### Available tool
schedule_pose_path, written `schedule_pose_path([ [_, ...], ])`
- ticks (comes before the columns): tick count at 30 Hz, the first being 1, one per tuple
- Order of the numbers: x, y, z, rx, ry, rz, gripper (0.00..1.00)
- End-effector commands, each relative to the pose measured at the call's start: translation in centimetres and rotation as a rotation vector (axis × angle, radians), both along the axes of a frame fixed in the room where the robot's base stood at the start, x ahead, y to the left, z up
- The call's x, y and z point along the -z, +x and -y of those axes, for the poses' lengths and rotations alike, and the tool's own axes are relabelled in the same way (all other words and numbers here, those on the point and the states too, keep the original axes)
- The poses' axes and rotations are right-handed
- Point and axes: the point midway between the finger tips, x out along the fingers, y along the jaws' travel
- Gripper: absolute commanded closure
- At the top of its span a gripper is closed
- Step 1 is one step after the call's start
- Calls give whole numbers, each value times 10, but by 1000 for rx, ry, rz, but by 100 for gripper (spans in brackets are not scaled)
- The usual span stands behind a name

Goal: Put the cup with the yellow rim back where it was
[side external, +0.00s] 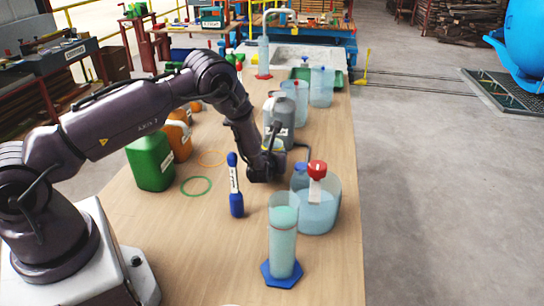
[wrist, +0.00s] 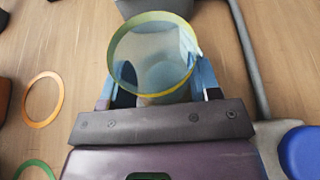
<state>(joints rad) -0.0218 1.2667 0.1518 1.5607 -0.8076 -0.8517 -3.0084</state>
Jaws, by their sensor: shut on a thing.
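The cup with the yellow rim (wrist: 152,18) is see-through and sits between the fingers in the wrist view, its open top toward the camera. My gripper (wrist: 155,85) is shut on it, with a blue-grey finger on each side. In the side view my gripper (side external: 266,168) is low over the middle of the table, and a bit of yellow (side external: 277,144) beside it may be the rim. I cannot tell whether the cup touches the table. A green ring (side external: 196,186) and an orange ring (side external: 213,157) mark the tabletop to the left.
Green (side external: 150,162) and orange (side external: 180,138) jugs are left; a grey jug (side external: 283,118) is behind. Bare tabletop lies front left.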

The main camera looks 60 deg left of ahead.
Motion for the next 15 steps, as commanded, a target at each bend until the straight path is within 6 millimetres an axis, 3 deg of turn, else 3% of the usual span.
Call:
schedule_pose_path([
  [2,3,0,0,0,-1,-1,70],
  [3,3,0,0,0,0,0,36],
  [6,2,0,0,0,0,0,18],
  [15,-1,0,0,0,0,0,18],
])
